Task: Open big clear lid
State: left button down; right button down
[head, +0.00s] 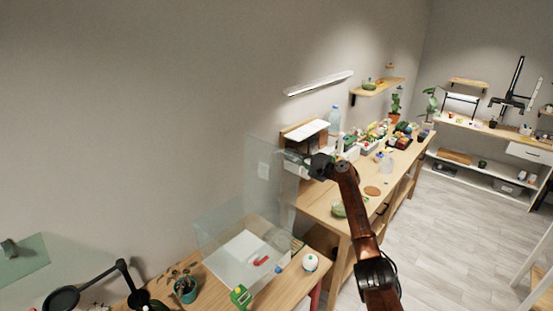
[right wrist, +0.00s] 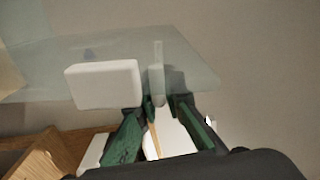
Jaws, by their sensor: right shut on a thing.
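The big clear lid (head: 262,165) stands raised, nearly upright, above the back of a clear box (head: 215,240) on the wooden table. My right gripper (head: 300,160) is at the lid's right edge and shut on it. In the right wrist view, the lid (right wrist: 60,65) spreads as a see-through pane ahead of the green fingers (right wrist: 160,108). A pale upright strip, perhaps its handle, runs down between the fingertips. The box's open top shows a white floor and a small red item (head: 261,261) inside. My left gripper is not in view.
A white wall plate (right wrist: 103,84) shows behind the lid. A white round pot (head: 310,262), a green item (head: 240,295) and a potted plant (head: 186,290) stand around the box. A crowded workbench (head: 320,203) is to the right. The floor beyond is clear.

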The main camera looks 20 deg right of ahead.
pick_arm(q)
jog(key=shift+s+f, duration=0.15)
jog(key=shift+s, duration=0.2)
pick_arm(e)
jog(key=shift+w+d+f, duration=0.1)
jog(key=shift+w+d, duration=0.05)
jog(key=shift+d, duration=0.25)
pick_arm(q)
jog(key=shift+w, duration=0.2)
pick_arm(e)
jog(key=c, duration=2.2)
grip_release()
jog(key=shift+o, duration=0.8)
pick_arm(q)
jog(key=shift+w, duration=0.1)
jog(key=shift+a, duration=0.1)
pick_arm(e)
jog(key=shift+f, duration=0.1)
jog(key=v, duration=1.2)
jog(key=shift+d, duration=0.1)
